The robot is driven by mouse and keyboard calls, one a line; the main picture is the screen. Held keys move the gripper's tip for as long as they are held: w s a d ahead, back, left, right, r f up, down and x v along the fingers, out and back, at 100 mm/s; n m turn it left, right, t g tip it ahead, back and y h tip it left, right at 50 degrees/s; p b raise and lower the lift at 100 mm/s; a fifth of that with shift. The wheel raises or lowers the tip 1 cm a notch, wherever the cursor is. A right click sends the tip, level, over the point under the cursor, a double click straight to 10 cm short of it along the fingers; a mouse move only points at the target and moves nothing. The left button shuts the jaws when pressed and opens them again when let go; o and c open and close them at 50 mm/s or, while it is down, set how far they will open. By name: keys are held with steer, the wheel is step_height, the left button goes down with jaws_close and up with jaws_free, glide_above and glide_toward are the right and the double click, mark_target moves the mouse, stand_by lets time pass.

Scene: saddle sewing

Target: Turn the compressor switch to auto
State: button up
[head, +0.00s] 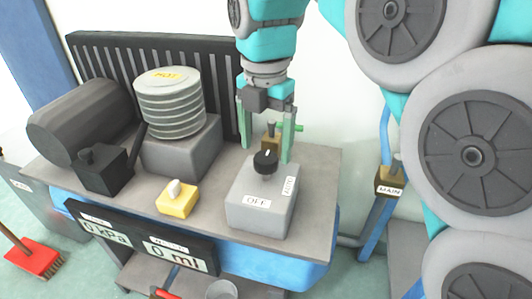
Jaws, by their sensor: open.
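The compressor switch is a black round knob (265,163) with a small white mark on top. It sits on a grey box (263,197) at the right end of the compressor's top plate. The box has an OFF label (257,202) on its front and a second label (289,186), turned sideways and hard to read, at its right. My gripper (266,150) points down, open, with one pale green finger on the left and one on the right of the knob in the picture. I see no contact, and I cannot tell how far the fingertips are above or behind the knob.
A ribbed cylinder with a HOT label (170,102), a yellow box with a pale switch (177,200) and kPa and ml displays (145,245) are to the left. A MAIN valve (390,182) is at right.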

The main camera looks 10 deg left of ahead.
mark_target(266, 169)
steer(key=shift+f, duration=1.4)
steer(key=shift+c, duration=0.2)
steer(key=c, duration=1.3)
